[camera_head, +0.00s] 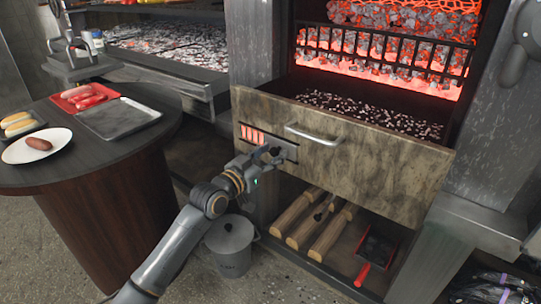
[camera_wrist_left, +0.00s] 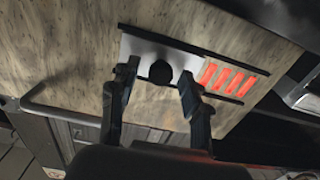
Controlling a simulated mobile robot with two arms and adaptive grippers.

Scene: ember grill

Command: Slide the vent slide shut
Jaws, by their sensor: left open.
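The vent slide (camera_wrist_left: 140,47) is a pale metal plate between dark rails on the stone-look drawer front. Its black round knob (camera_wrist_left: 160,72) stands out from it. Beside the plate, several vent slots (camera_wrist_left: 227,78) glow red and are uncovered; they also show in the head view (camera_head: 252,135). My left gripper (camera_head: 268,154) is at the plate, right of the slots in the head view. In the left wrist view its open fingers (camera_wrist_left: 157,74) are on either side of the knob. I cannot tell whether they touch it. My right gripper is not in view.
The drawer (camera_head: 350,164) is pulled out, with a metal bar handle (camera_head: 313,134) and dark, pale-flecked contents. Glowing coals burn behind a grate (camera_head: 385,52). Logs (camera_head: 320,225) lie below. A grey lidded bin (camera_head: 230,248) stands under my left arm. A round table (camera_head: 75,165) is at left.

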